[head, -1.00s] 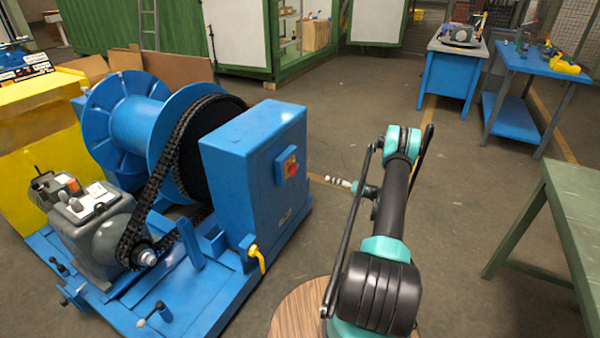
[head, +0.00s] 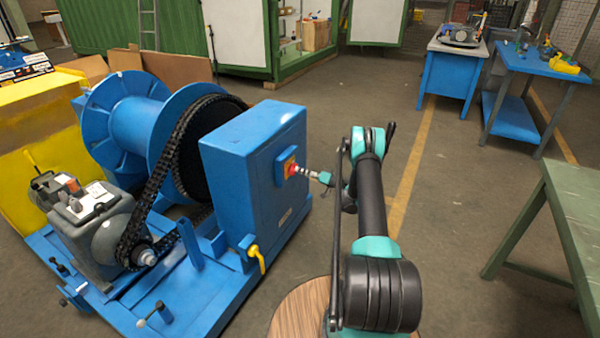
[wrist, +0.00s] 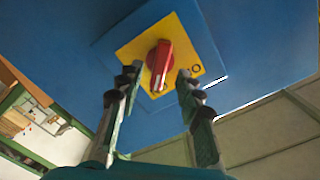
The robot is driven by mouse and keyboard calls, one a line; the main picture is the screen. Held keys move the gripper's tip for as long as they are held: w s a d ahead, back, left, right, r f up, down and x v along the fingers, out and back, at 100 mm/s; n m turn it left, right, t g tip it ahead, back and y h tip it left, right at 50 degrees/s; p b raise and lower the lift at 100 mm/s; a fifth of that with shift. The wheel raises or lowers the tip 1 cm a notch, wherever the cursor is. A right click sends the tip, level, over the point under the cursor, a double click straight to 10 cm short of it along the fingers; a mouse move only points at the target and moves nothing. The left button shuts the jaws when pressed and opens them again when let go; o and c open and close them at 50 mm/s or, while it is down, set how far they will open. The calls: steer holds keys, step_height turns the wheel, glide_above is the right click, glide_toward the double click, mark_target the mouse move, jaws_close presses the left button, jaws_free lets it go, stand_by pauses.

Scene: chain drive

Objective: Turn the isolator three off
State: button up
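The isolator is a red rotary handle (wrist: 160,66) on a yellow plate (wrist: 181,38), fixed to a blue cabinet (head: 240,170). In the head view the red handle (head: 292,170) is small on the cabinet's right face. In the wrist view the handle stands close to upright, slightly tilted; an "O" mark shows to its right on the plate. My gripper (wrist: 158,92) is open, its two fingers on either side of the handle. In the head view its tip (head: 302,172) is at the handle; whether the fingers touch it I cannot tell.
A blue winch drum (head: 135,125) with a chain stands left of the cabinet. A yellow lever (head: 257,258) sticks out low on the cabinet's front. A green table (head: 575,200) stands at the right. The floor between is clear.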

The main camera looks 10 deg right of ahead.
steer(key=shift+w+a, duration=0.45)
steer(key=shift+a, duration=0.15)
steer(key=shift+c, duration=0.5)
jaws_close()
